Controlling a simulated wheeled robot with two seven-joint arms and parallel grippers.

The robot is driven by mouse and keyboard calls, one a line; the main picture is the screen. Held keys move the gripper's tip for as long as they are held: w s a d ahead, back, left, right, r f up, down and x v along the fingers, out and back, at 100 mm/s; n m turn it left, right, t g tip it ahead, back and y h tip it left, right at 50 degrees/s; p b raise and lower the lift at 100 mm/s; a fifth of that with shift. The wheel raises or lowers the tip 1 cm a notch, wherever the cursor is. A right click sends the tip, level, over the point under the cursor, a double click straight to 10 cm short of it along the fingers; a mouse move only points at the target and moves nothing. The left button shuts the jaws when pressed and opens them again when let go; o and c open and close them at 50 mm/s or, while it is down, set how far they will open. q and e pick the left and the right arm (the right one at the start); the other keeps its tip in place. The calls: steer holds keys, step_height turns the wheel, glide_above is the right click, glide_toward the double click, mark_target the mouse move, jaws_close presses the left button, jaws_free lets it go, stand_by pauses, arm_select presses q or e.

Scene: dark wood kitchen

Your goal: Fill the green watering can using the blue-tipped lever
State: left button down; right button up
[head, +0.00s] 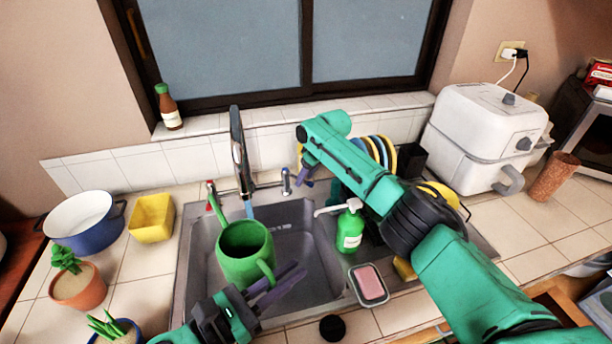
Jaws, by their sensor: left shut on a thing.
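The green watering can (245,253) is upright in the left part of the sink, its open top under the faucet (240,150). A pale-blue streak like water (249,209) shows between the spout and the can's mouth. My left gripper (277,284) is shut on the can's handle, at its lower right. The blue-tipped lever (286,180) stands behind the sink, right of the faucet. My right gripper (304,174) is just right of this lever, fingers pointing down. Its fingers are small and partly hidden by my arm, so I cannot tell their opening or any contact.
A red-tipped lever (211,190) stands left of the faucet. A green soap bottle (350,228) and a pink sponge in a dish (369,284) are right of the sink basin. A yellow container (151,218) and blue pot (84,222) stand left. Plates are behind my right arm.

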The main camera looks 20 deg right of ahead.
steer(key=shift+r, duration=0.1)
arm_select(q)
steer(key=w+d, duration=0.1)
steer(key=w, duration=0.6)
steer(key=shift+w+d, duration=0.4)
arm_select(e)
steer(key=v, duration=1.2)
arm_select(q)
steer(key=shift+w, duration=0.1)
arm_select(e)
steer(key=shift+w, duration=0.1)
arm_select(q)
steer(key=shift+r, duration=0.1)
stand_by(3.0)
